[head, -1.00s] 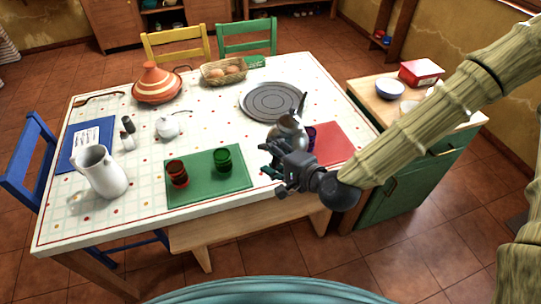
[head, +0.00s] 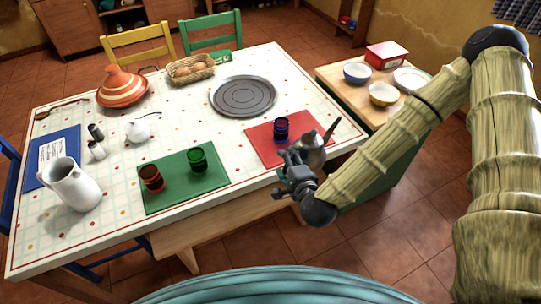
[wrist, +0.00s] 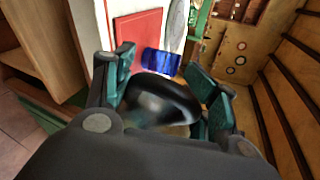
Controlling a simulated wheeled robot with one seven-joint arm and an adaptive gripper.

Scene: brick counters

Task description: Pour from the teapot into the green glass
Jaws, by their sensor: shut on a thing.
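The green glass (head: 197,160) stands upright on the green mat (head: 185,185), to the right of a red-brown glass (head: 151,177). The metal teapot (head: 312,150) is at the table's right front edge, beside the red mat (head: 262,143). My gripper (head: 285,172) is shut on the teapot, on its near left side, to the right of the green mat. In the wrist view the dark rounded part of the teapot (wrist: 160,98) lies between the fingers. The teapot's contents and most of its handle are hidden.
A blue glass (head: 281,128) stands on the red mat close to the teapot, and it also shows in the wrist view (wrist: 162,63). A grey round tray (head: 243,97), a white pitcher (head: 72,186) and a small white pot (head: 139,132) stand on the table. Bowls (head: 383,95) sit on the side cabinet.

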